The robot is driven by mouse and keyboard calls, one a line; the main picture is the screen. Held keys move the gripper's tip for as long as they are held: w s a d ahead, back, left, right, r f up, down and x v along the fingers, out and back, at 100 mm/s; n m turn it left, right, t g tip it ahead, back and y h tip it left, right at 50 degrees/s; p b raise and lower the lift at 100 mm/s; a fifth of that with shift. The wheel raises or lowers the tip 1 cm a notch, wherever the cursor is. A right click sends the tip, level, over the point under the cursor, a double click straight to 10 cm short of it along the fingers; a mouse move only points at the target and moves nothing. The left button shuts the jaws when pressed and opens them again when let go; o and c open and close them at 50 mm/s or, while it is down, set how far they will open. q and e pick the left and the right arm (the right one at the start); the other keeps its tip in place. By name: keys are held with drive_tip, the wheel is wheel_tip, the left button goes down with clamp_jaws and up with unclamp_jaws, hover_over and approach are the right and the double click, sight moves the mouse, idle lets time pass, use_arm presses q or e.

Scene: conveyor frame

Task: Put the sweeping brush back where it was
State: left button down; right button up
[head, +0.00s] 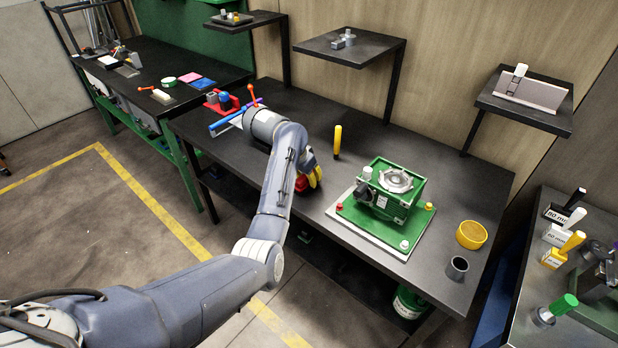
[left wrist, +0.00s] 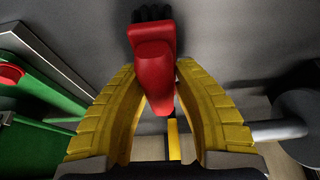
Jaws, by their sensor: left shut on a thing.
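The sweeping brush (left wrist: 153,62) has a red handle and dark bristles, which show at the top of the left wrist view. My left gripper (head: 316,177) has yellow fingers and is shut on the brush's red handle. In the head view, a little of the red brush (head: 302,184) shows beside the fingers, low over the front part of the dark workbench (head: 262,178). My forearm and wrist hide most of it there. I cannot tell whether the bristles touch the bench. My right gripper is not in view.
A green fixture (head: 392,190) on a green and white base stands to the right of my gripper. An upright yellow-handled tool (head: 337,142) stands behind it. A yellow bowl (head: 471,234) and a grey cup (head: 457,268) are farther right. A red holder (head: 222,104) with tools is at the bench's left end.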

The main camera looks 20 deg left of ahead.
use_arm(q)
drive_tip(key=c, duration=1.1)
unclamp_jaws()
drive_tip(key=v, duration=1.2)
